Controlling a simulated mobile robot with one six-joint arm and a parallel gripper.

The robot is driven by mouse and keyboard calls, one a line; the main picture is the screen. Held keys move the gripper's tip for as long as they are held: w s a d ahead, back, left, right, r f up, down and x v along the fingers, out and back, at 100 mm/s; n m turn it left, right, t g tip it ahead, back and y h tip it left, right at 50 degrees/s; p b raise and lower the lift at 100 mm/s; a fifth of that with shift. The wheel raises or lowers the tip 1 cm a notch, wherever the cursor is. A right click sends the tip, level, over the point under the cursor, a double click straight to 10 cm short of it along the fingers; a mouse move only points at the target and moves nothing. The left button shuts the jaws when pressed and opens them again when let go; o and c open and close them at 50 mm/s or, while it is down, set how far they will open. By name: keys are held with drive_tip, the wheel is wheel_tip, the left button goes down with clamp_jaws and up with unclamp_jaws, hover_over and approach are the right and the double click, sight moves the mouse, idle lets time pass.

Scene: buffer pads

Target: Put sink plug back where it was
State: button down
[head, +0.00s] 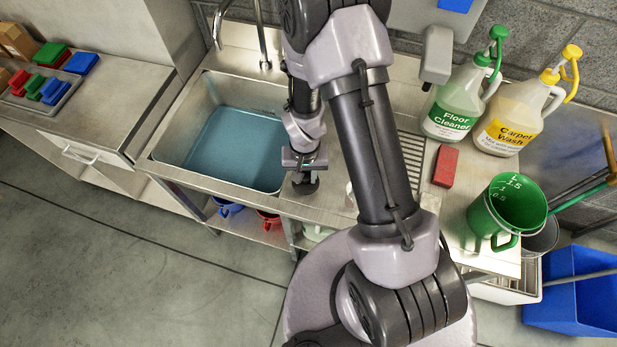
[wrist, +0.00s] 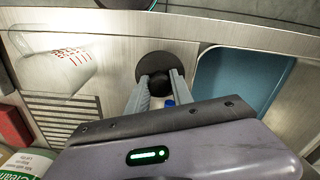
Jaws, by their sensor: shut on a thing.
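The black sink plug (wrist: 168,61) is a round disc with a knob, seen in the wrist view between my fingertips. My gripper (wrist: 160,84) is shut on its knob. In the head view my gripper (head: 304,174) points down at the steel strip just right of the basin, near the front edge, with the dark plug (head: 305,187) under it. I cannot tell whether the plug touches the steel. The sink basin (head: 172,131) holds blue water and also shows in the wrist view (wrist: 208,90). My arm hides part of the counter; the drain hole is not visible.
A clear measuring cup (wrist: 62,68) with red marks stands on the counter beside the plug. Drain grooves (wrist: 62,112), a red block (head: 446,166), a floor cleaner jug (head: 452,103), a carpet wash jug (head: 510,117) and a green jug (head: 508,205) are right of the basin. A tap (head: 262,35) is behind.

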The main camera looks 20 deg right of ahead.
sight(309, 180)
drive_tip(key=shift+w+d, duration=0.15)
drive_tip(key=shift+d, duration=0.3)
drive_tip(key=shift+d+f, duration=0.15)
drive_tip(key=shift+f, duration=0.15)
wheel_tip(309, 180, down, 3)
drive_tip(key=shift+b, duration=0.4)
drive_tip(key=shift+w, duration=0.1)
drive_tip(key=shift+f, duration=0.15)
drive_tip(key=c, duration=1.1)
unclamp_jaws()
